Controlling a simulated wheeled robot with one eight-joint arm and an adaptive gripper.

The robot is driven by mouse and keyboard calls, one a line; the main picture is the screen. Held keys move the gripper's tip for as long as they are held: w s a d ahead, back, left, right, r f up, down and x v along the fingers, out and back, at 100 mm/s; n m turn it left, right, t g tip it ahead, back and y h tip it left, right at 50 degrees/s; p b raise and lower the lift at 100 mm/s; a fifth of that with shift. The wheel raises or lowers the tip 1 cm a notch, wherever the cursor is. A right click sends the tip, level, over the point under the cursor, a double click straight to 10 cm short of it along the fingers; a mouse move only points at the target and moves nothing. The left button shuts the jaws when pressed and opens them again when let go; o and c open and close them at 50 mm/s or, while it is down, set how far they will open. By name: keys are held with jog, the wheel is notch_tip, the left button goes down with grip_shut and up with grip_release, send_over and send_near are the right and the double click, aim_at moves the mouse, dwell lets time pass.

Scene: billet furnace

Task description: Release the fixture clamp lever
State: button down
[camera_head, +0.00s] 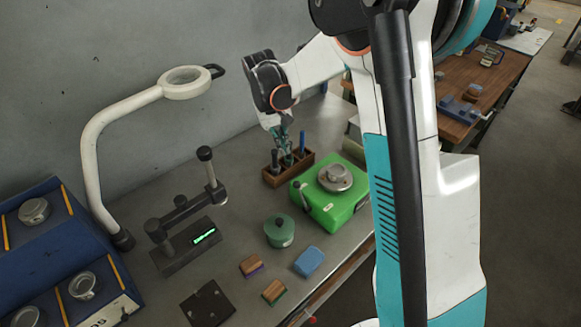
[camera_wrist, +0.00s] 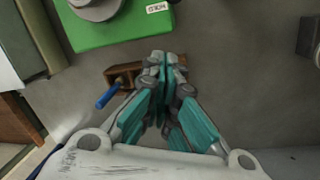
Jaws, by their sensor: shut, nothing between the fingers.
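A dark fixture (camera_head: 186,247) with a lit green strip stands on the grey bench, left of centre in the head view. A jointed bar rises from it to a lever (camera_head: 212,172) with a black knob, which stands nearly upright. My gripper (camera_head: 287,156) is well to the right of and behind this lever, apart from it. The gripper is shut and empty, pointing down at the wooden tool holder (camera_head: 271,180). In the wrist view the shut fingertips (camera_wrist: 160,60) overlap the holder (camera_wrist: 118,72) and hide its middle. The fixture is not clearly seen in the wrist view.
A green box (camera_head: 336,216) with a round metal top sits right of the holder. A green pot (camera_head: 279,231), blue block (camera_head: 309,262), small brushes and a dark plate (camera_head: 210,304) lie in front.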

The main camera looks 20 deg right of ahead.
jog(key=s+f, duration=0.1)
jog(key=f, duration=0.1)
jog(key=s+d+f+b, duration=0.1)
jog(key=f, duration=0.2)
jog(key=s+f, duration=0.1)
jog(key=f, duration=0.2)
jog(key=shift+s+d+f+b, duration=0.2)
jog(key=shift+s+b, duration=0.05)
jog(key=shift+b, duration=0.1)
jog(key=shift+s+r, duration=0.1)
jog(key=shift+s, duration=0.25)
jog(key=shift+s+d+r+t, duration=0.1)
jog(key=shift+s+r+t, duration=0.2)
jog(key=shift+t, duration=0.1)
